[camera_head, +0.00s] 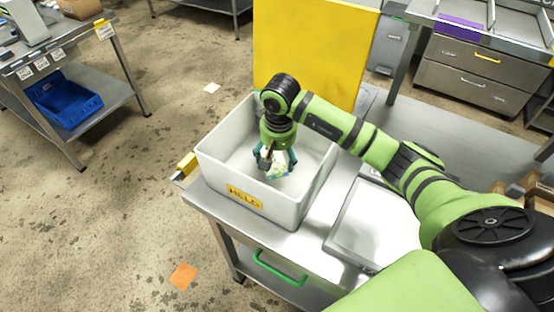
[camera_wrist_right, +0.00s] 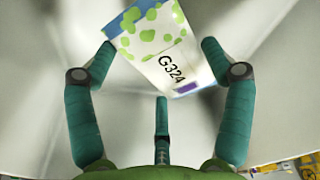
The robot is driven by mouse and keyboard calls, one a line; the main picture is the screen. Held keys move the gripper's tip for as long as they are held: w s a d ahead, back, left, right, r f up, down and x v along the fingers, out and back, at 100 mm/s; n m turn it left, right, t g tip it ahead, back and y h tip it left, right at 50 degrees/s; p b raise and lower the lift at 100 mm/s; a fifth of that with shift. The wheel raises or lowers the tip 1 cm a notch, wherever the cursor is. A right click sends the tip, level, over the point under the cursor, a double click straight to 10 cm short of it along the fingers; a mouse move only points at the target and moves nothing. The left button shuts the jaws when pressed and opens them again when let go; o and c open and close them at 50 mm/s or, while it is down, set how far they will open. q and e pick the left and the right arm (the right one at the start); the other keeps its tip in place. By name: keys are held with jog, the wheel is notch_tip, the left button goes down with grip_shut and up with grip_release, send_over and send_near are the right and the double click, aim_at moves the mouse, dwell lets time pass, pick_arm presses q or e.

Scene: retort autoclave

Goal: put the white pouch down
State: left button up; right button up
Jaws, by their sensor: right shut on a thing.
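The white pouch (camera_wrist_right: 165,45) has green spots, a blue edge and the print "G324". My right gripper (camera_wrist_right: 160,60) is shut on it, with fingers on either side and a third finger below in the right wrist view. In the head view my right gripper (camera_head: 274,165) points down inside a white bin labelled "HELD" (camera_head: 212,172), and part of the pouch (camera_head: 280,170) shows between its fingers. I cannot tell whether the pouch touches the bin floor. My left gripper is not in view.
The bin stands on a steel table (camera_head: 235,208) with a green handle (camera_head: 280,268). A yellow panel (camera_head: 312,50) rises behind it. A flat pale tray (camera_head: 375,225) lies to the right. A blue bin (camera_head: 65,100) sits on a cart at left.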

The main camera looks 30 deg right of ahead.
aim_at(277, 163)
notch_tip(277, 163, down, 4)
jog(key=shift+w+r+p, duration=0.1)
jog(key=shift+p, duration=0.5)
jog(key=shift+d, duration=0.1)
jog(key=o, duration=0.8)
jog(key=shift+f, duration=0.2)
jog(key=shift+o, duration=1.4)
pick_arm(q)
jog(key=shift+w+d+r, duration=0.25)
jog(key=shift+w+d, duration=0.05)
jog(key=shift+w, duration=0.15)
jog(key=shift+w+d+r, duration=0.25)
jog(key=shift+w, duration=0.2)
pick_arm(e)
jog(key=shift+r, duration=0.1)
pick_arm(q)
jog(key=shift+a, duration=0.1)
